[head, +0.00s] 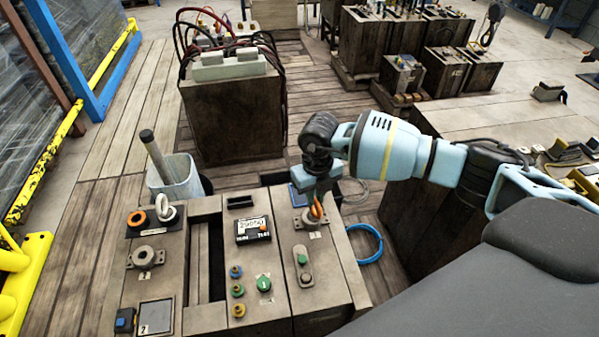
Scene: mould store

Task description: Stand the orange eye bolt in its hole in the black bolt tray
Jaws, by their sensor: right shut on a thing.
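The orange eye bolt (317,210) is between the fingers of my right gripper (317,198), which is shut on it. The fingers hide part of the bolt. It is directly above or in a round metal fitting (309,221) on the right-hand block; I cannot tell whether its lower end is still in the fitting. The black bolt tray (150,230) lies at the back left of the bench unit. An orange-ringed hole (136,218) shows in it, empty and dark inside. A pale grey eye bolt (165,209) stands beside that hole. My left gripper is not in view.
Between tray and gripper are a long slot (203,262), a black display box (253,230) and several coloured buttons (237,290). A bin (176,178) with an upright pipe stands behind the tray. A blue hose loop (366,243) lies right of the unit.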

